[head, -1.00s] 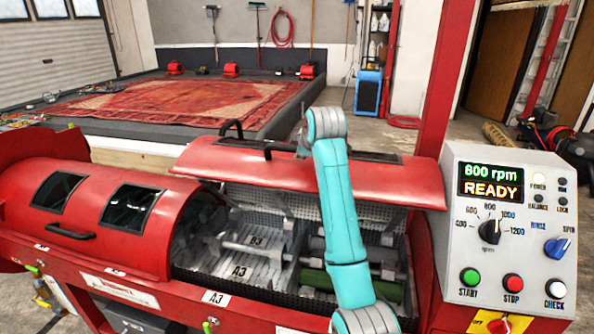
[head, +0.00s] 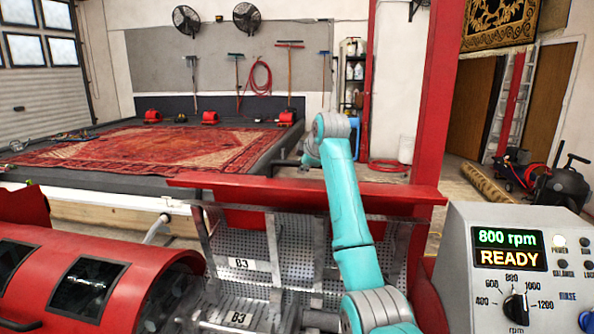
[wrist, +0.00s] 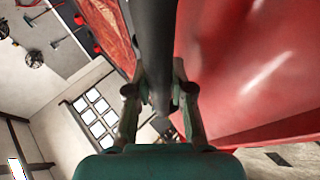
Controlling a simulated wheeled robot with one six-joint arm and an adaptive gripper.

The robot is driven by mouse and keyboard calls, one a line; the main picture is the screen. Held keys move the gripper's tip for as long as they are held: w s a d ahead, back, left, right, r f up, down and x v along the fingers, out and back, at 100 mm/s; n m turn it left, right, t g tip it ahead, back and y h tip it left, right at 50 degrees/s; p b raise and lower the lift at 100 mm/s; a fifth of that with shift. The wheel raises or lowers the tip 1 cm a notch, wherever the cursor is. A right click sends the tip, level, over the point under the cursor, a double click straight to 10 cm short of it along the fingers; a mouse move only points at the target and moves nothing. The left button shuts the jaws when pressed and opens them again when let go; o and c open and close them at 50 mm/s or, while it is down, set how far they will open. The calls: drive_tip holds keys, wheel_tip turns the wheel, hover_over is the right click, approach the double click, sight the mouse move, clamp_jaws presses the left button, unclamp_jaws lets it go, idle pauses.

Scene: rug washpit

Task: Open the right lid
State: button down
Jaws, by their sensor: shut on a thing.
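The right lid (head: 250,186) is red and stands raised in the head view, seen nearly edge-on above the open drum bay. Its red face also fills the right of the wrist view (wrist: 245,70). A dark bar handle (wrist: 152,35) runs between the fingers of my gripper (wrist: 158,78), which is shut on it. Perforated metal compartments marked B3 (head: 242,264) show beneath the lid.
The left lid (head: 150,262), with dark windows, is shut at lower left. The control panel (head: 465,222) reads 800 rpm, READY, at right. A red post (head: 440,100) rises behind. A rug (head: 150,150) lies in the washpit beyond.

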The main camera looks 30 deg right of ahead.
drive_tip(key=shift+w+d, duration=0.15)
drive_tip(key=shift+w, duration=0.05)
drive_tip(key=c, duration=1)
unclamp_jaws()
drive_tip(key=v, duration=1.2)
drive_tip(key=shift+r, duration=0.1)
